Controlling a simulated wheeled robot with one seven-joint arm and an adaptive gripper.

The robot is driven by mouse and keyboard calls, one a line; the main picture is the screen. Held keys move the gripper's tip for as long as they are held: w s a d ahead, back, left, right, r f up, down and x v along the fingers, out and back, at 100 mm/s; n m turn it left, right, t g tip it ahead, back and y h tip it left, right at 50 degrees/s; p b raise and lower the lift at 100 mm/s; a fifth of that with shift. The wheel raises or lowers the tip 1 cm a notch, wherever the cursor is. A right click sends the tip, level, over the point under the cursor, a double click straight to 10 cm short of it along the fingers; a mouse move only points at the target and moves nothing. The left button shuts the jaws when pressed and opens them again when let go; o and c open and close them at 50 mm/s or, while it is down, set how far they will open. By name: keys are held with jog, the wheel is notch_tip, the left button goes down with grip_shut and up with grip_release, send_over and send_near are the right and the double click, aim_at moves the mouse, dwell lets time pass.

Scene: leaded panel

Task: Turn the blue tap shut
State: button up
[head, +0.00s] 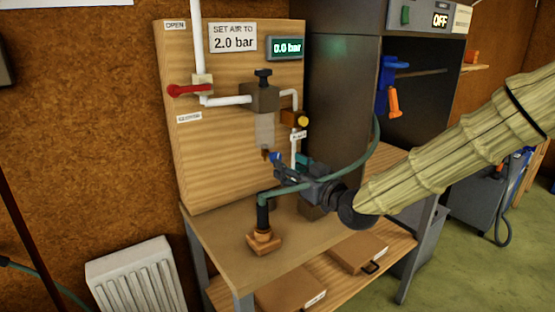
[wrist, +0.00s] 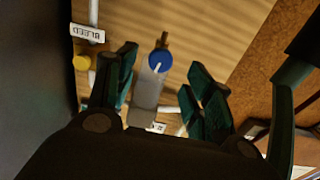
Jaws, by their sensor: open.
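The blue tap (wrist: 160,62) has a round blue cap with a white mark, and a brass piece beside it. It sits on a grey bottle-like body or pipe in front of the wooden panel. In the head view the blue tap (head: 275,156) is small, right at the end of my gripper (head: 284,168). In the wrist view my gripper (wrist: 163,75) is open, with one dark green finger on each side of the tap. I see gaps on both sides, so no contact shows. How deep the tap lies between the fingers I cannot tell.
The panel (head: 225,160) carries a red lever (head: 188,90), a black-knobbed regulator (head: 263,78), a yellow bleed knob (head: 303,120) and a display (head: 286,47) reading 0.0 bar. A green hose (head: 345,172) crosses near my gripper. A dark cabinet (head: 335,75) stands at the right.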

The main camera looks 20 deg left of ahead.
aim_at(274, 157)
jog(key=shift+p+x, duration=0.4)
jog(key=shift+x, duration=2.5)
jog(key=shift+c, duration=0.3)
jog(key=c, duration=0.9)
